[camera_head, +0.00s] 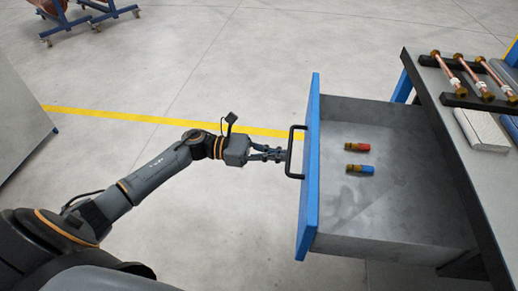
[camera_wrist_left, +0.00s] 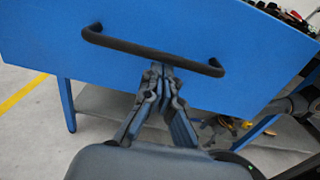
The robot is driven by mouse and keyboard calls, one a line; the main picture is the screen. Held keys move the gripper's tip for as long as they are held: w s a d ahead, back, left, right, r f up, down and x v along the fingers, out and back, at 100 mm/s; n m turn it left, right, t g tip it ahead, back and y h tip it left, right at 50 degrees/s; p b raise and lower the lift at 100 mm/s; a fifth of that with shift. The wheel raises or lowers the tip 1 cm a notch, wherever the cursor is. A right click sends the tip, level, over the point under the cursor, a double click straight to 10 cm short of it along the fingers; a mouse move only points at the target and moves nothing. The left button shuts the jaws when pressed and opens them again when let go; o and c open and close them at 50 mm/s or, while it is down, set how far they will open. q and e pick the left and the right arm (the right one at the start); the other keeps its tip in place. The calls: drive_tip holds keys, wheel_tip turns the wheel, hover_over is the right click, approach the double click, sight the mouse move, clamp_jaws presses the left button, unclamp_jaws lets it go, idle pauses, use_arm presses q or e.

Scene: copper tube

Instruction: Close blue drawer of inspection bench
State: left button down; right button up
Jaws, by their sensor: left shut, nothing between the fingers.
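The blue drawer (camera_head: 309,160) of the inspection bench (camera_head: 455,130) stands open, pulled out to the left of the bench. Its black handle (camera_head: 291,152) is on the blue front. Inside lie a red-ended fitting (camera_head: 357,147) and a blue-ended fitting (camera_head: 360,169). My left gripper (camera_head: 282,155) is shut and empty at the handle. In the left wrist view its fingertips (camera_wrist_left: 160,68) are shut just at or below the handle bar (camera_wrist_left: 150,51), in front of the blue front (camera_wrist_left: 200,30). I cannot tell whether they touch.
Copper tubes (camera_head: 470,75) with brass ends lie in a black rack on the bench top. A grey block (camera_head: 481,130) lies near them. The floor left of the drawer is clear, with a yellow line (camera_head: 150,117). A grey cabinet (camera_head: 22,125) stands at far left, and blue trolleys (camera_head: 80,15) at the back.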

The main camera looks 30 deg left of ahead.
use_arm(q)
drive_tip(key=shift+x, duration=1.65)
use_arm(e)
drive_tip(key=shift+s+f, duration=0.55)
drive_tip(key=shift+f, duration=0.15)
drive_tip(key=shift+d, duration=0.1)
